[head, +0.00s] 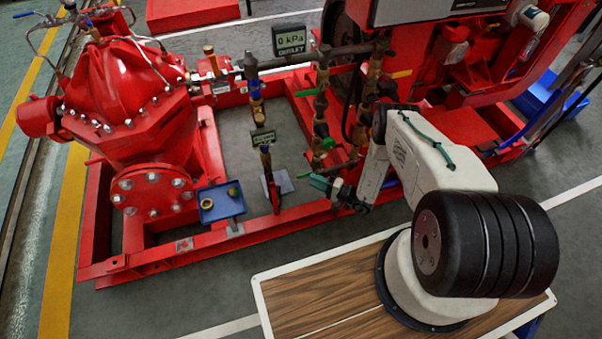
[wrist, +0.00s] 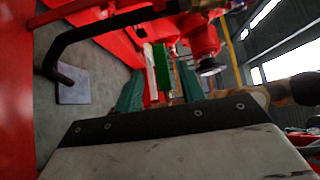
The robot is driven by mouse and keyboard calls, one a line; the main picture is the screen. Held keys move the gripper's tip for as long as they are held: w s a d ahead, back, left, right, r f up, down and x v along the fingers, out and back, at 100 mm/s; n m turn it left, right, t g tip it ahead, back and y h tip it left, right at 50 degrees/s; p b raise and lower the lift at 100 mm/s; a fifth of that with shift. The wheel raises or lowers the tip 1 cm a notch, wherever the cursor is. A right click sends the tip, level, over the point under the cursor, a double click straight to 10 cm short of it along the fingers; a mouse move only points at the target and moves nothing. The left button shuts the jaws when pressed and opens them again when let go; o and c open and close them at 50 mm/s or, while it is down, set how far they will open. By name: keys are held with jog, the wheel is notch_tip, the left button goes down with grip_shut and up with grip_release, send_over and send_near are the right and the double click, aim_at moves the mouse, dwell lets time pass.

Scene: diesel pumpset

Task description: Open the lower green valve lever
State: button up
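My gripper (head: 318,183) reaches left from my arm, low in front of the pipework in the head view. Its two teal fingers (wrist: 160,92) stand apart in the wrist view. A bright green lever (wrist: 162,72) shows in the gap between them, with a white strip and a red part beside it. I cannot tell whether it is between the fingers or just beyond the tips; no contact is visible. In the head view a green lever (head: 327,143) shows on the lower pipework, above my gripper. Another green handle (head: 306,92) sits higher up.
A red pump (head: 135,85) stands at left on a red frame (head: 190,247). A blue tray (head: 221,203) is at the frame's front. Gauges, including an outlet gauge (head: 291,42) reading 0 kPa, rise beside the pipes. A dark bent rod (wrist: 90,35) crosses left of my fingers.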

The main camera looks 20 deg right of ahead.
aim_at(304, 176)
jog(key=shift+x, duration=3.1)
jog(key=shift+w, duration=0.1)
grip_shut()
